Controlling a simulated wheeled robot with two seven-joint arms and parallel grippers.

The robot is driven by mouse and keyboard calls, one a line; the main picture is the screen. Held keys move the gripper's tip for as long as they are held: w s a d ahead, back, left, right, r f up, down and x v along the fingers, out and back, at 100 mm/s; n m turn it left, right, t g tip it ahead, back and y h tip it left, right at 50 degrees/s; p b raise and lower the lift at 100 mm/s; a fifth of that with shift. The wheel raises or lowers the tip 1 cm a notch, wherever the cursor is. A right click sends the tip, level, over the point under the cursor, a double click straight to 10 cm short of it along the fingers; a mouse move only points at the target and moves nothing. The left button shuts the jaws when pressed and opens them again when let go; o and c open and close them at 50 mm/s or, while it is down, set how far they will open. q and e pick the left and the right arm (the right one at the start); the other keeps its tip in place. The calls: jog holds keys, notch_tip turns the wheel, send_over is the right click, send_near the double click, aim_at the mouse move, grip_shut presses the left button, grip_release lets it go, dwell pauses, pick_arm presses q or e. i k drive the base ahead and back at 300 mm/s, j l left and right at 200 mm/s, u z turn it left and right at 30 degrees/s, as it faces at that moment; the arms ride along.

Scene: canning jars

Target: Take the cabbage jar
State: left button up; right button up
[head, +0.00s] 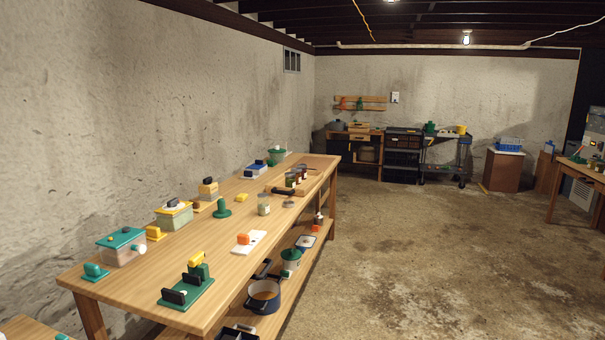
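A small glass jar (264,205) with pale greenish contents stands upright on the long wooden workbench, near its front edge about midway along; it looks like the cabbage jar, but a label cannot be read. Other small jars with dark and reddish contents (292,178) stand farther along the bench by a wooden tray. Neither of my grippers shows in the head view, and nothing is touching the pale jar.
The workbench (180,262) runs along the left wall and holds boxes (124,252), a green fixture (187,290) and a white board (249,242). Its lower shelf carries a pot (263,296). The concrete floor (400,260) to the right is clear.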

aim_at(304, 173)
jog(key=i+l+z, duration=0.15)
jog(key=i+l, duration=0.15)
jog(key=i, duration=0.25)
jog(key=i+l+z, duration=0.2)
jog(key=i, duration=0.35)
jog(key=i+l+z, duration=0.15)
jog(key=i, duration=0.4)
jog(key=i+l+z, duration=0.15)
jog(key=i, duration=0.4)
jog(key=i+u, duration=0.1)
jog(key=i, duration=0.95)
jog(key=i+l, duration=0.2)
jog(key=i, duration=0.8)
jog(key=i+u, duration=0.35)
jog(key=u, duration=0.15)
jog(key=i+l+u, duration=0.15)
jog(key=i+u, duration=0.3)
jog(key=i+l+u, duration=0.2)
jog(key=u, duration=0.3)
jog(key=i+l+u, duration=0.25)
jog(key=l+u, duration=0.25)
jog(key=i+l+u, duration=0.2)
jog(key=u, duration=0.3)
jog(key=i+l+u, duration=0.2)
jog(key=u, duration=0.3)
jog(key=i+l+u, duration=0.1)
jog(key=l+u, duration=0.6)
jog(key=u, duration=0.3)
jog(key=i+l, duration=0.05)
